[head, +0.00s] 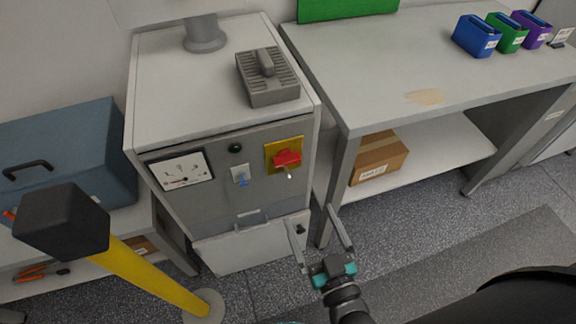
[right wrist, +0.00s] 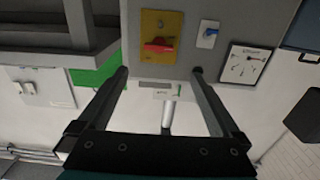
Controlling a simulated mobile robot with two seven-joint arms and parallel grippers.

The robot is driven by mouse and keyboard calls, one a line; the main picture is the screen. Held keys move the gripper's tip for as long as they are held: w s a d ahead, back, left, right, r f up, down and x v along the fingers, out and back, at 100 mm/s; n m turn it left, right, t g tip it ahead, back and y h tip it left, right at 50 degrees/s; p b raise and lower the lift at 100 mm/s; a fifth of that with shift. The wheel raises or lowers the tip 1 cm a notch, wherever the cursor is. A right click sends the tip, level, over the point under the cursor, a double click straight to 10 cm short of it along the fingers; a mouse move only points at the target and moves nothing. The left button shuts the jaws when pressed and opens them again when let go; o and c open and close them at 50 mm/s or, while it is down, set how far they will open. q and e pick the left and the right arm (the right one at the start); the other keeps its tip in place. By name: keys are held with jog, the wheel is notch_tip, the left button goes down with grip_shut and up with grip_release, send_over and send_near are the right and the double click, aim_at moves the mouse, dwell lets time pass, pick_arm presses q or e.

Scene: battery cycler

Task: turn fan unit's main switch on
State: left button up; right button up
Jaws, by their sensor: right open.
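The fan unit (head: 165,105) is a grey-white cabinet left of the bench in the head view. Its main switch (head: 287,158) is a red rotary handle on a yellow plate, at the right of the front panel. In the right wrist view the red switch (right wrist: 158,46) shows near the top, left of centre, with its handle roughly level. My right gripper (head: 315,212) is open and empty, below and in front of the switch, apart from it. Its fingers also show in the right wrist view (right wrist: 160,75). My left gripper is not in view.
The panel also has a gauge (head: 181,171) and a small blue switch (head: 241,177). A yellow post with a black head (head: 62,222) stands at front left. A bench (head: 440,75) with a cardboard box (head: 379,157) on its lower shelf stands right.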

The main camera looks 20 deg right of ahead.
send_near(288, 164)
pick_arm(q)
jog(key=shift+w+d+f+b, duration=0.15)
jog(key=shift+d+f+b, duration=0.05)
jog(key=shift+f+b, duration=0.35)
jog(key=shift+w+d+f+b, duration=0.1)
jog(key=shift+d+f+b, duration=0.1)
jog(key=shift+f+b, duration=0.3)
pick_arm(e)
jog(key=w, duration=0.9)
jog(key=shift+w+a, duration=0.1)
jog(key=shift+w, duration=0.15)
jog(key=shift+c, duration=0.2)
jog(key=c, duration=1.1)
